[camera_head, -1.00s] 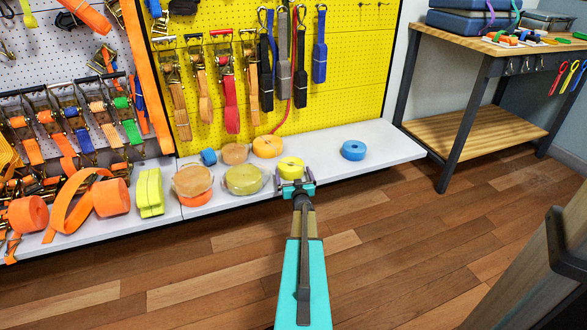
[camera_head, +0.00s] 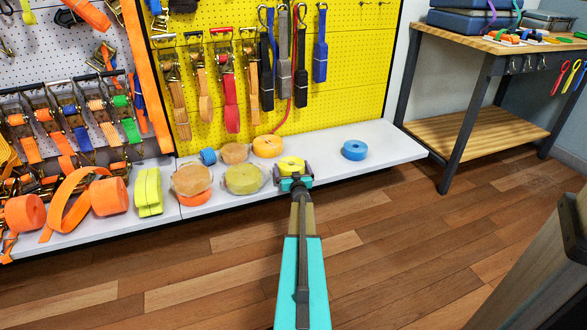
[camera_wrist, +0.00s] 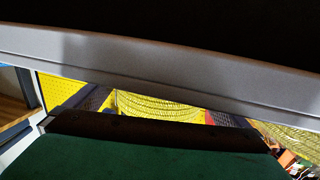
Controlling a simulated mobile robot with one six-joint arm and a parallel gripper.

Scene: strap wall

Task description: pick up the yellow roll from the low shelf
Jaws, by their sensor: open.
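The yellow roll (camera_head: 291,162) lies flat near the front edge of the low white shelf (camera_head: 376,168). My gripper (camera_head: 293,174) is open at the roll's near side, with a finger at each side of its front. My gripper hides the roll's lower front, and I cannot tell whether the fingers touch it. In the wrist view a ribbed yellow surface, likely the yellow roll (camera_wrist: 160,107), shows in a narrow gap between dark and grey gripper parts. Most of that view is blocked.
A wrapped yellow-green roll (camera_head: 244,179) stands close left, and an orange roll (camera_head: 268,146) behind left. A blue roll (camera_head: 354,150) lies to the right with bare shelf between. The yellow pegboard (camera_head: 352,85) rises behind. A workbench (camera_head: 470,128) stands at right.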

